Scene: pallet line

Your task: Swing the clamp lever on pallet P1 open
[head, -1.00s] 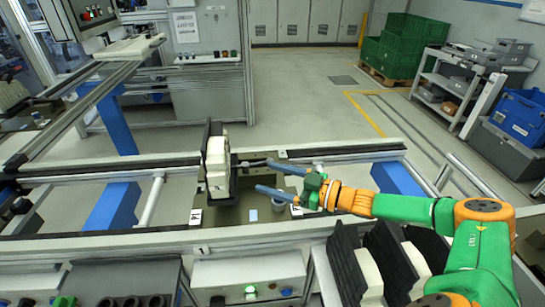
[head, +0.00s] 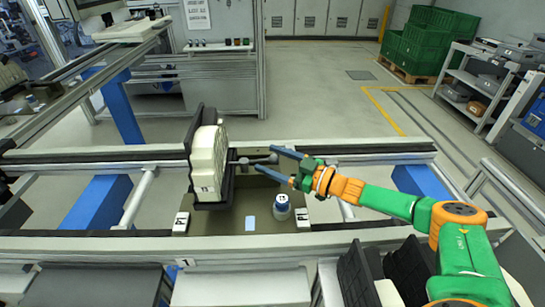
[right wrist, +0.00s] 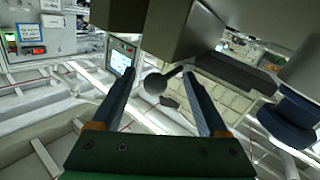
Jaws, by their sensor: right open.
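Pallet P1 (head: 228,217) is a flat olive plate on the conveyor rails. A black fixture (head: 196,150) on it holds an upright cream block (head: 207,158). The clamp lever (head: 255,160) is a grey bar pointing right from the fixture, with a round knob at its end. My right gripper (head: 265,160) comes in from the right, open, its blue fingers on either side of the lever's end. In the right wrist view the dark knob (right wrist: 155,83) shows between the fingers (right wrist: 160,76); I cannot tell whether they touch it. My left gripper is out of view.
A white-and-blue cylinder (head: 282,208) stands on the pallet close below my right gripper. Conveyor rails (head: 340,228) run in front and behind. Black trays with cream blocks stand at the front right. Green crates (head: 420,42) and a shelf cart are far back.

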